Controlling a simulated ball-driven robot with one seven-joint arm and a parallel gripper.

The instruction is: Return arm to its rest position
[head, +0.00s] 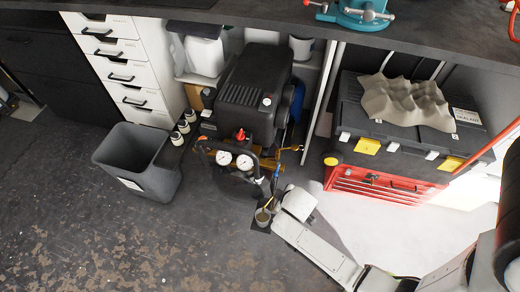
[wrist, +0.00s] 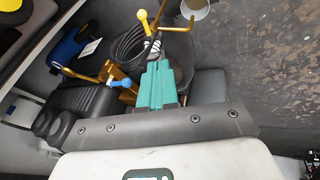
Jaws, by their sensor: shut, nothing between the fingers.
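My arm (head: 318,243) reaches in from the lower right of the head view, over the floor in front of the bench. Its white end lies near the air compressor (head: 245,95), and the fingers cannot be made out there. In the wrist view my gripper (wrist: 158,66) shows two teal fingers closed together with nothing between them. They point toward coiled black hose and yellow metal parts (wrist: 108,72).
A grey bin (head: 137,160) stands left of the compressor, by white drawers (head: 122,72). A red toolbox (head: 375,187) stands to the right under the bench (head: 440,28). The floor at lower left is clear.

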